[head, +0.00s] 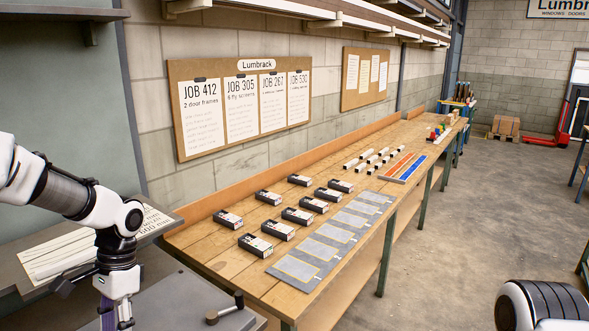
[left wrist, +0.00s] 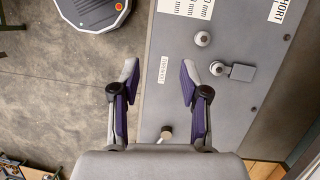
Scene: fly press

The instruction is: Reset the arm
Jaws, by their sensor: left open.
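My left gripper (head: 117,312) hangs at the lower left in the head view, partly cut off by the frame edge. In the left wrist view the gripper (left wrist: 160,72) has its two purple-padded fingers wide apart, with nothing between them. Below it is a grey metal surface (left wrist: 240,25) with a round knob (left wrist: 203,38) and a short lever-like piece (left wrist: 241,72). In the head view a dark-knobbed handle (head: 226,307) stands on the grey surface. My right gripper is out of view.
A long wooden bench (head: 200,249) runs to the back, carrying several black-and-white boxes (head: 255,245) and a grey mat (head: 290,268). Papers (head: 60,254) lie on a grey shelf at left. The concrete floor (head: 450,230) at right is largely clear.

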